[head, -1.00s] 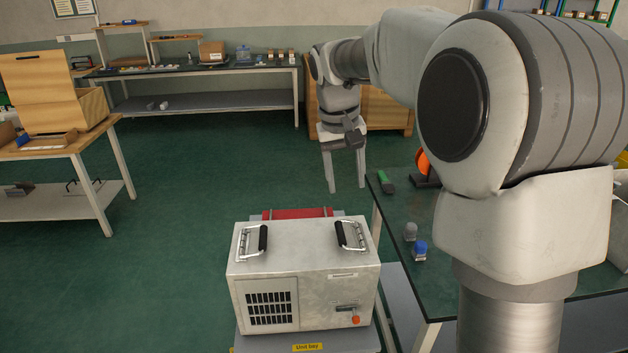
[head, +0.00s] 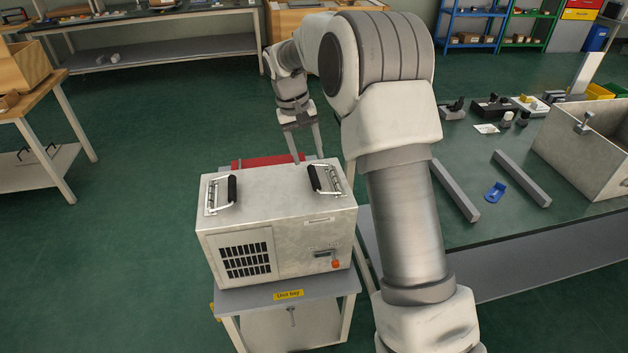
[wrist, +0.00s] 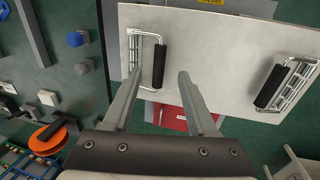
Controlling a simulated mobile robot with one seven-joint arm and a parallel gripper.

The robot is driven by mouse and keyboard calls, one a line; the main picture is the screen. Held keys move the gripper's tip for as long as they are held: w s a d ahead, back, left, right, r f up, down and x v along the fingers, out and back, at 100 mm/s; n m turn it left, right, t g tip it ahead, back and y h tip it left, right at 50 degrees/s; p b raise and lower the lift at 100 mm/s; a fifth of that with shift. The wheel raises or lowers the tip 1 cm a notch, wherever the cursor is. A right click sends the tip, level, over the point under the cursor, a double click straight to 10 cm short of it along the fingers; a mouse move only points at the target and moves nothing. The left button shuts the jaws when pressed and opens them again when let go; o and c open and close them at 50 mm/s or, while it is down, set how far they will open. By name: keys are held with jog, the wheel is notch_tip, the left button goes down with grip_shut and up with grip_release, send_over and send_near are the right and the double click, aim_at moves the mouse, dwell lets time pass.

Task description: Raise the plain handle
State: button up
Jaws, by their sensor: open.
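A pale metal case (head: 275,198) has two handles with black grips on its top, a left one (head: 231,190) and a right one (head: 315,178). Both have metal brackets and look much alike; I cannot tell which is the plain one. My gripper (head: 310,157) is open and empty, fingers pointing down at the case's back edge, close behind the right handle. In the wrist view the picture is turned round: that handle (wrist: 158,66) shows between my fingertips (wrist: 161,75), apart from them, and the other handle (wrist: 270,86) is at the right.
The case stands on a grey stand with a yellow label (head: 289,295). A red thing (head: 262,161) lies behind the case. At the right a dark-topped table (head: 470,235) holds grey bars, a blue part (head: 495,192) and a metal box (head: 590,150). Open green floor lies left.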

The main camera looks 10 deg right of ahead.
aim_at(315, 181)
jog(key=f, duration=0.3)
jog(key=d+f, duration=0.1)
jog(key=f, duration=0.1)
jog(key=f+b, duration=0.1)
jog(key=f, duration=0.2)
jog(key=shift+d+f, duration=0.35)
grip_shut()
dwell(1.0)
